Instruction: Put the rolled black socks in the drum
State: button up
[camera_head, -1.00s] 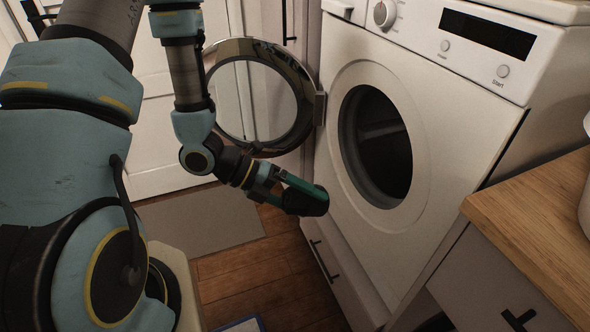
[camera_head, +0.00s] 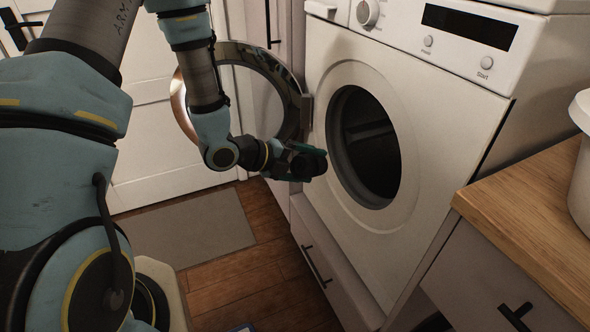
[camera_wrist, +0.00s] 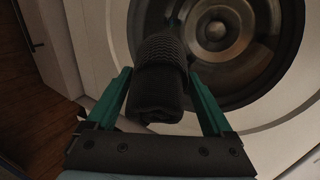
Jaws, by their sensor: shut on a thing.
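My gripper (camera_head: 304,162) is shut on the rolled black socks (camera_head: 315,163), just left of the washing machine's opening. In the wrist view the dark ribbed socks (camera_wrist: 160,82) sit between the two green fingers of my gripper (camera_wrist: 160,92). The drum (camera_head: 372,150) shows through the round opening of the white washing machine (camera_head: 425,225). In the wrist view the drum (camera_wrist: 250,60) is beyond the socks, to the upper right. The socks are outside the drum, and part of them is hidden by the fingers in the head view.
The round machine door (camera_head: 240,85) stands open on the left, behind my arm. A wooden counter (camera_head: 535,215) with a white container (camera_head: 580,165) is at the right. A grey mat (camera_head: 190,230) lies on the wooden floor. A drawer front (camera_head: 330,265) is below the machine.

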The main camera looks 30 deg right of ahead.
jog(key=s+d+f+b, duration=0.1)
jog(key=d+f+b, duration=0.1)
jog(key=d, duration=1.5)
jog(key=s+d+f+b, duration=0.1)
jog(key=d+f+b, duration=0.2)
jog(key=d, duration=1.4)
jog(key=shift+d+f+b, duration=0.15)
jog(key=shift+f+b, duration=0.2)
jog(key=shift+b, duration=0.75)
jog(key=o, duration=1.1)
jog(key=v, duration=1)
jog(key=shift+a+r+b, duration=0.15)
jog(key=shift+a+b, duration=0.15)
jog(key=shift+a, duration=0.1)
jog(key=shift+w, duration=0.1)
